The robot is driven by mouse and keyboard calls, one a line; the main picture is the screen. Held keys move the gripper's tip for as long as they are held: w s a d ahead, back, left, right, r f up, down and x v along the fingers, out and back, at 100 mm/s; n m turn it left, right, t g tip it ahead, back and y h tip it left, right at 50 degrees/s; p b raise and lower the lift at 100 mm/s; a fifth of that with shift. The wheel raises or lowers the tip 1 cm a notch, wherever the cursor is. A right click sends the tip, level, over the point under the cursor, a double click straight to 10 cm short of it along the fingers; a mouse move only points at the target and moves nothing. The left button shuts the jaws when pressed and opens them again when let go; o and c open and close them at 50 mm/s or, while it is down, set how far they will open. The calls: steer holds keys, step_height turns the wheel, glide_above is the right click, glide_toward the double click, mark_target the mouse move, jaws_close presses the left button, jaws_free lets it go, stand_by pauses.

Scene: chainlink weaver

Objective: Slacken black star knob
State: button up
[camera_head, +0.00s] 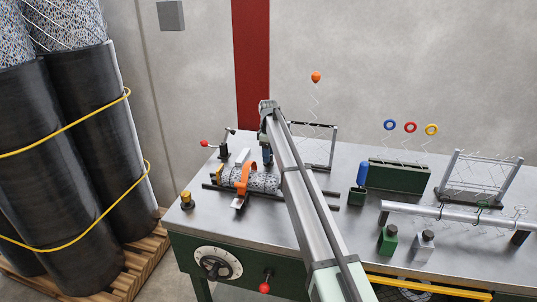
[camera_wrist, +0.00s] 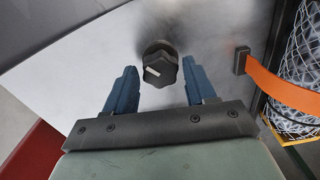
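The black star knob (camera_wrist: 160,68) shows in the wrist view, with a pale mark on its face and a dark round base behind it. My gripper (camera_wrist: 159,72) is open, with one blue finger on each side of the knob. A gap shows between each finger and the knob, so it is not gripped. In the head view, my gripper (camera_head: 267,156) points down beside the mesh roll, with a blue finger showing under the arm. I cannot make out the star knob there; my arm may hide it.
An orange strap (camera_wrist: 283,88) and the mesh roll (camera_wrist: 302,60) lie right of the knob in the wrist view. In the head view, a red-ball lever (camera_head: 204,143) stands left of my gripper. A green block with rings (camera_head: 400,177) and a wire rack (camera_head: 480,180) stand right.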

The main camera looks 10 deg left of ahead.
steer(key=shift+o, duration=0.9)
steer(key=shift+r, duration=0.1)
step_height(320, 180, up, 14)
steer(key=shift+f, duration=0.2)
